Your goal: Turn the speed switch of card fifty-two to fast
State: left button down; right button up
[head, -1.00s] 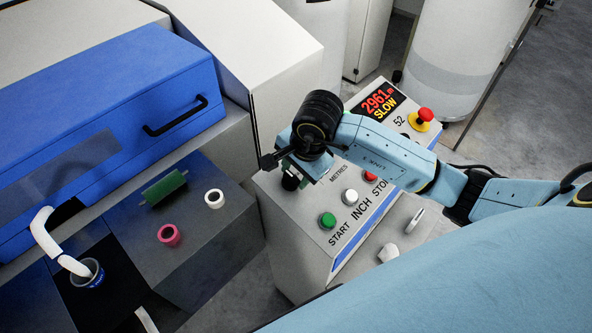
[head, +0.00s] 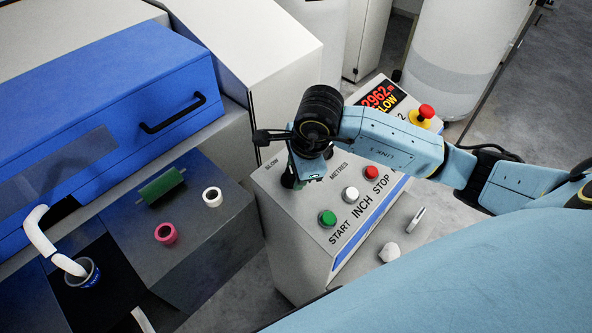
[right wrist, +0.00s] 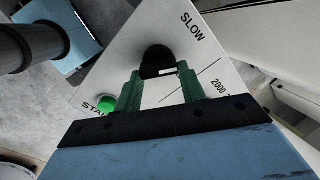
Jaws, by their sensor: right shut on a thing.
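The sloping control panel (head: 312,232) of the card has a display (head: 380,97) reading 2962, with SLOW partly covered below it. Only part of the number beside the red stop button shows. My right gripper (head: 292,178) is over the panel's left part, above the green START button. In the right wrist view its green fingers (right wrist: 160,88) are closed on the black switch knob (right wrist: 157,58), beside the word SLOW. A small white mark shows on the knob; I cannot tell its exact setting. In the head view my gripper mostly hides the knob. My left gripper is out of view.
Green START (head: 327,218), white INCH (head: 350,194) and red STOP (head: 371,172) buttons sit close to my right gripper. A red mushroom button (head: 426,112) is at the panel's far end. The blue-covered machine (head: 110,130) stands left.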

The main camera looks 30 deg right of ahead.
jog(key=m+b, duration=0.1)
jog(key=m, duration=0.5)
jog(key=shift+s+m, duration=0.15)
jog(key=shift+m, duration=0.15)
jog(key=m, duration=0.2)
jog(key=m+b, duration=0.1)
jog(key=m, duration=0.2)
jog(key=shift+s+a, duration=0.1)
jog(key=shift+a, duration=0.1)
jog(key=o, duration=1)
jog(key=v, duration=1.3)
jog(key=shift+s+r+p, duration=0.15)
jog(key=shift+r+p, duration=0.05)
jog(key=shift+p, duration=0.15)
jog(key=shift+s+f, duration=0.1)
